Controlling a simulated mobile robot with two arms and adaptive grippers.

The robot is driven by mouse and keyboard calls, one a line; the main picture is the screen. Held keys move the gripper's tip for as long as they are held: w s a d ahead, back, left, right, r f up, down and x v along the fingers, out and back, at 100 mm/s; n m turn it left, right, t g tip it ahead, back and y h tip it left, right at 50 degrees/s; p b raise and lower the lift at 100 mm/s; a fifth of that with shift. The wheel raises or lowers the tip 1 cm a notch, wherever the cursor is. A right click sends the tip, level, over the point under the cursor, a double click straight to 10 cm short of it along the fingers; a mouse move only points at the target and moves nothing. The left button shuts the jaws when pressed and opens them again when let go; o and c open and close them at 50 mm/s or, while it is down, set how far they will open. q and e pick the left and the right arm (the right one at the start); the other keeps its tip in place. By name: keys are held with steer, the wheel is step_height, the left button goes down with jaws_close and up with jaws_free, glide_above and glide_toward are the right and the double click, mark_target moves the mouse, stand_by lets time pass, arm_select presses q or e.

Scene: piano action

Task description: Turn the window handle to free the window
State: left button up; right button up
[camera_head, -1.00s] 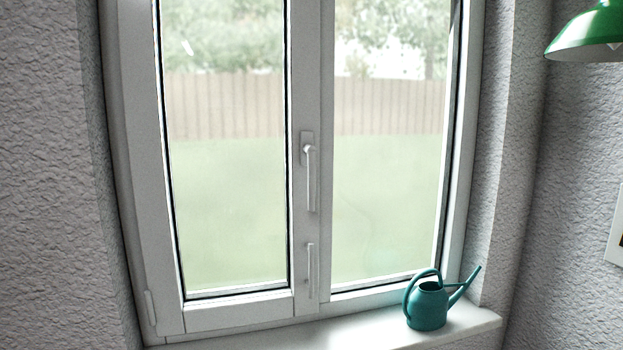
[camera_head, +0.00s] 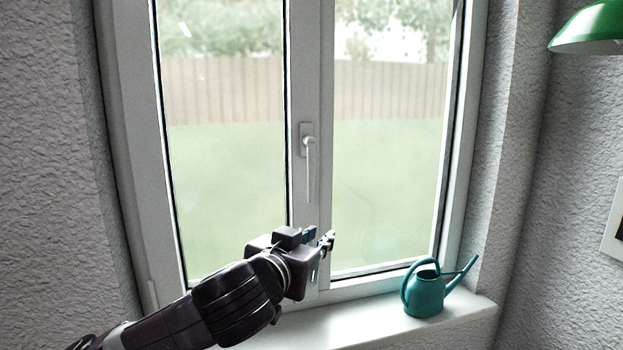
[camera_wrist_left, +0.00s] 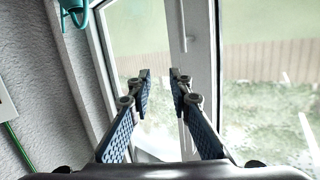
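The white window handle (camera_head: 308,168) is on the middle upright of the closed-looking white window (camera_head: 134,150); its lever hangs straight down. My left gripper (camera_head: 320,240) reaches in from the lower left, below the handle's lever and apart from it. In the left wrist view, the picture is turned over, and the handle lever (camera_wrist_left: 183,28) shows beyond the fingertips. There, the left gripper (camera_wrist_left: 160,79) is open, with nothing between its two blue-padded fingers. My right gripper is in neither view.
A teal watering can (camera_head: 425,297) stands on the right of the white sill (camera_head: 470,309), to the right of my left gripper. A green lamp (camera_head: 590,30) hangs at the upper right. Rough grey walls (camera_head: 45,150) flank the window. The air around the handle is clear.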

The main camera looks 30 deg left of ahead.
arm_select(q)
steer(key=n+t+y, duration=0.2)
glide_toward(309, 179)
steer(key=w, duration=0.3)
steer(key=w+p, duration=0.1)
steer(key=p, duration=0.2)
steer(key=w+a+r+p, duration=0.1)
steer(key=p, duration=0.3)
steer(key=shift+w+a, duration=0.1)
steer(key=shift+a, duration=0.2)
steer(key=x, duration=0.1)
steer(key=p+x, duration=0.1)
steer(key=x, duration=0.1)
steer(key=p+x, duration=0.1)
steer(key=shift+w+f, duration=0.2)
steer(key=shift+f, duration=0.1)
steer(key=shift+w+a+f, duration=0.15)
steer(key=shift+w, duration=0.3)
jaws_close()
